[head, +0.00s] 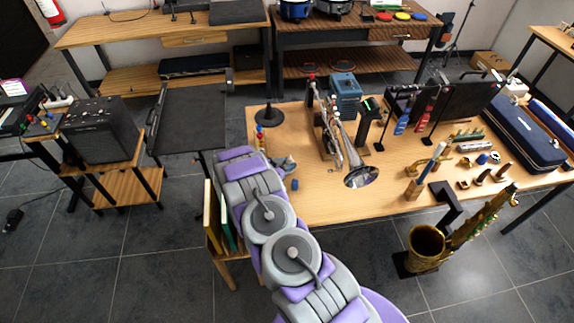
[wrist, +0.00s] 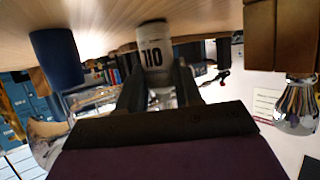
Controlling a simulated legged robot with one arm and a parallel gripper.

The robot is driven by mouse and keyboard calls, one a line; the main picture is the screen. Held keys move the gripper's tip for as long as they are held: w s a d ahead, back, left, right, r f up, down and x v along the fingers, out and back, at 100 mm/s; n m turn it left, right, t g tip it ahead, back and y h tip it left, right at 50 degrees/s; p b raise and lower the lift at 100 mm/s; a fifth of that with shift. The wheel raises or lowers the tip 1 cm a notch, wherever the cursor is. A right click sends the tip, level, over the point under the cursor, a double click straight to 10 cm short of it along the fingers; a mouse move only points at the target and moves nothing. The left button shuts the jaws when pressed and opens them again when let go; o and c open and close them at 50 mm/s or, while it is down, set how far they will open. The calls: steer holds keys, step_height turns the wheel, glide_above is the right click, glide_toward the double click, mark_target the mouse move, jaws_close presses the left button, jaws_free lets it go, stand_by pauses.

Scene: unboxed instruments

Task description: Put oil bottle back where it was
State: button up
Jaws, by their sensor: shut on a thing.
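The oil bottle (wrist: 154,50) is a small white cylinder with dark lettering in the wrist view, which appears upside down. My gripper (wrist: 158,76) is shut on it, with one dark finger on each side. The bottle's end meets the wooden table top (wrist: 100,18) in the picture; whether it touches or hovers just above, I cannot tell. In the head view my arm reaches the left end of the table (head: 315,206) and hides the gripper and the bottle.
A blue cylinder (wrist: 57,58) stands beside the bottle in the wrist view, with brown blocks (wrist: 259,45) on the other side. In the head view, a small blue item (head: 295,184), a black round-based stand (head: 268,117) and a trumpet (head: 340,150) are nearby.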

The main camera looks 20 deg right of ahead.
steer(key=o, duration=1.1)
steer(key=shift+f, duration=0.15)
steer(key=shift+c, duration=0.2)
